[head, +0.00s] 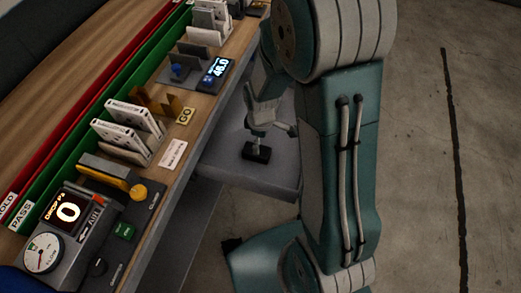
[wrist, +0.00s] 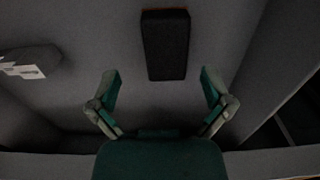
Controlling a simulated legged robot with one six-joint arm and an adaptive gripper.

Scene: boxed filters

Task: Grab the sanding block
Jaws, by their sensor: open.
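The sanding block is most likely the small black block (head: 257,152) on the grey lower shelf under the bench in the head view. In the wrist view a dark block (wrist: 165,45) lies on the grey surface, beyond and between the fingertips. My gripper (wrist: 160,85) is open and empty, its two green-grey fingers spread wide. In the head view my gripper (head: 271,128) is above the black block and apart from it, partly covered by my arm.
The grey shelf (head: 230,170) sits below the wooden bench (head: 205,95), which holds a gauge unit (head: 65,225), white filters (head: 125,130) and a display (head: 216,71). In the wrist view a dark object with a white label (wrist: 22,68) lies at left. Open floor is at right.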

